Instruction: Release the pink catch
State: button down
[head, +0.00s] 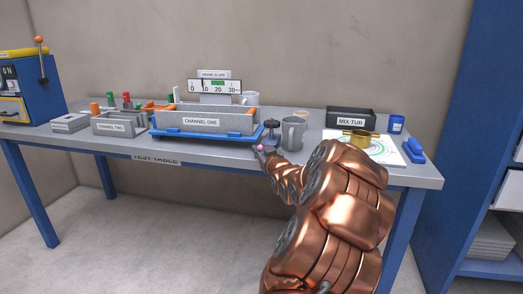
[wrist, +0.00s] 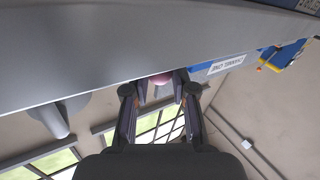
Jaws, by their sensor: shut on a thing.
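The pink catch (head: 260,148) is a small pink knob at the front right of the blue-framed CHANNEL ONE unit (head: 201,122), near the table's front edge. In the wrist view the pink catch (wrist: 160,79) shows between my fingertips, partly hidden by the grey surface above it. My gripper (wrist: 158,92) is shut on it, one dark finger on each side. In the head view my gripper (head: 263,153) is small and partly hidden by my copper arm. The CHANNEL ONE label (wrist: 226,64) also shows right of the fingers in the wrist view.
A grey mug (head: 292,133) and a dark knob (head: 272,126) stand close to my gripper. A brass cup (head: 360,139) sits on paper at the right, before the MIX TUB (head: 351,118). CHANNEL TWO (head: 119,124) is at the left. A blue shelf (head: 487,130) stands at the far right.

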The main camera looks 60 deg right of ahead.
jog(key=shift+r, duration=0.15)
jog(key=shift+s+d+r+n+t+y+p, duration=0.1)
jog(key=shift+d+r+n+t+y+p, duration=0.25)
jog(key=shift+p, duration=0.8)
jog(key=shift+f+n+y+p, duration=0.15)
jog(key=shift+n+y+p, duration=0.1)
jog(key=shift+p, duration=0.5)
jog(key=shift+f+t+y+p, duration=0.2)
jog(key=shift+t+y+p, duration=0.05)
jog(key=shift+y+p, duration=0.05)
jog(key=shift+f, duration=0.1)
jog(key=c, duration=0.9)
grip_release()
jog(key=shift+c, duration=0.2)
jog(key=shift+s+a, duration=0.1)
jog(key=v, duration=1.2)
